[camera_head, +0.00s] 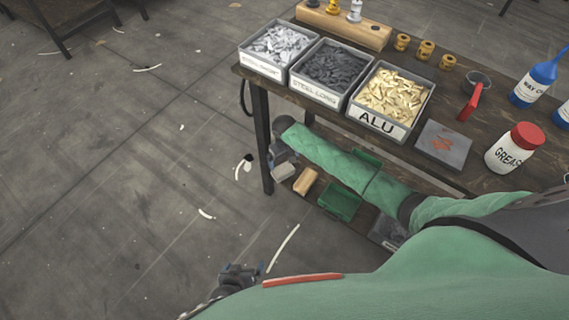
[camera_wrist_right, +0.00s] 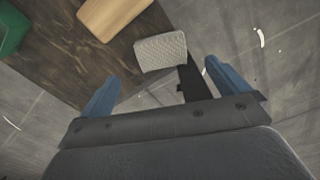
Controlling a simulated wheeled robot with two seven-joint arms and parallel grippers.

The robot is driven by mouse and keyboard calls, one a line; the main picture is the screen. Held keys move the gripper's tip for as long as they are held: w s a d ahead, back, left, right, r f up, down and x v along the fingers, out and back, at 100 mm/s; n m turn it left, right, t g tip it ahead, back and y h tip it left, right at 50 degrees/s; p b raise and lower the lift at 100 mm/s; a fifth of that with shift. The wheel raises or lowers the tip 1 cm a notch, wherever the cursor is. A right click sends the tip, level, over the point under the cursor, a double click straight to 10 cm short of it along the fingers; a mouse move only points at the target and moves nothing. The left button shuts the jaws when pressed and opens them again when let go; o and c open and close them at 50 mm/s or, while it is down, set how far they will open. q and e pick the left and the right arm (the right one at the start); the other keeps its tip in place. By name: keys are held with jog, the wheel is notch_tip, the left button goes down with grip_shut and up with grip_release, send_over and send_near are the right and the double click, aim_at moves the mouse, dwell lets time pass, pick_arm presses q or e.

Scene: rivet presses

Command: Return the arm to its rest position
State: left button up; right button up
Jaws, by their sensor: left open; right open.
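My right arm in its green sleeve reaches down beside the workbench in the head view. Its gripper (camera_head: 284,158) is by the table leg, low near the bench's lower shelf. In the right wrist view the right gripper (camera_wrist_right: 161,72) has its two blue fingers spread apart, with nothing held between them. A grey textured block (camera_wrist_right: 160,52) lies just beyond the fingertips, near the shelf's edge; whether they touch is unclear. My left gripper (camera_head: 238,278) is at the lower left of the head view, over the floor, open, partly hidden by my green sleeve.
The workbench (camera_head: 452,180) carries bins of rivets, including the ALU bin (camera_head: 378,124), and a grease bottle (camera_head: 512,150). Below, the lower shelf (camera_wrist_right: 60,55) holds a wooden block (camera_head: 305,181) and a green bin (camera_head: 340,203). The floor at left is open, with scattered scraps.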

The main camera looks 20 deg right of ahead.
jog(key=shift+r, duration=0.9)
